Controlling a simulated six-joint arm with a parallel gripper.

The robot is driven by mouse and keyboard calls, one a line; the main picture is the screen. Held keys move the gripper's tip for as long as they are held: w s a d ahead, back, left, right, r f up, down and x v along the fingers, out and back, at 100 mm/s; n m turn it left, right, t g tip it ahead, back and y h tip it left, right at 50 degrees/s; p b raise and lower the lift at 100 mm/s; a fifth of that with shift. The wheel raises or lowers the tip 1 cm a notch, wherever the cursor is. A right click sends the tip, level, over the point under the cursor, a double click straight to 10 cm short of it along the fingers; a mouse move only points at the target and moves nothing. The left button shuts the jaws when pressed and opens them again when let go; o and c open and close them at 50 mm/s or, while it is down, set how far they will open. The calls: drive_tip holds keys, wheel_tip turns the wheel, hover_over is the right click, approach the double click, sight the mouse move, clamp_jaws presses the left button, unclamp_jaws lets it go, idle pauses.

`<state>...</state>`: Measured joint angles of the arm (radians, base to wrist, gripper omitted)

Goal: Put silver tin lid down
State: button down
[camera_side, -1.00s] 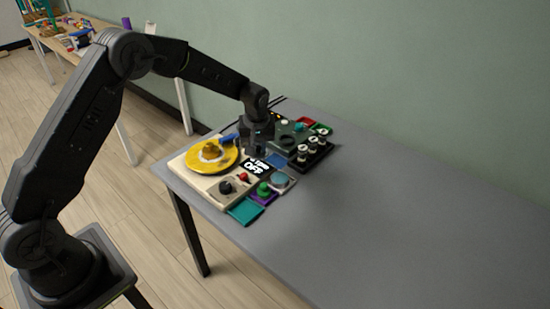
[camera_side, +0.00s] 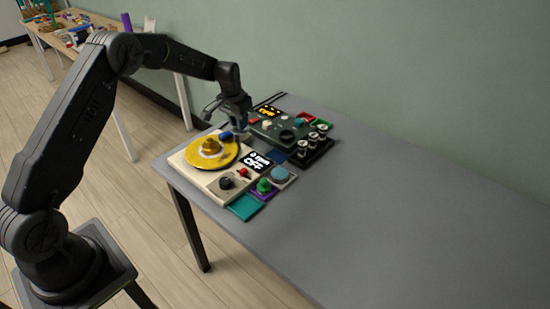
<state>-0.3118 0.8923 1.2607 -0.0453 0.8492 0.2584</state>
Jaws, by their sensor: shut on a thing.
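My gripper (camera_side: 238,122) points down over the far right edge of the yellow round plate (camera_side: 190,154), above the back of the pale device. It is shut on a small grey piece, the silver tin lid (camera_side: 243,137), of which only a little shows below the fingers. The lid's outline is too small to make out clearly, and I cannot tell whether it touches anything beneath. A blue piece (camera_side: 226,136) lies close to the left of the fingertips.
Right of the plate are a black display (camera_side: 257,163), a red knob (camera_side: 244,172), a green knob (camera_side: 264,186), and a blue-grey disc (camera_side: 280,175). A dark green device (camera_side: 270,130) and a black rack (camera_side: 318,150) stand behind. The table's right side (camera_side: 400,220) is clear.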

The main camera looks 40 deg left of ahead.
drive_tip(key=shift+w+a+f+m, duration=0.1)
drive_tip(key=shift+w+a+m, duration=0.05)
drive_tip(key=shift+a+m, duration=0.15)
drive_tip(key=shift+w+d+f, duration=0.15)
hover_over(276, 157)
drive_tip(key=f, duration=0.6)
drive_tip(key=shift+s+f, duration=0.35)
drive_tip(key=shift+f, duration=2)
drive_tip(key=shift+f, duration=0.15)
drive_tip(key=c, duration=1)
unclamp_jaws()
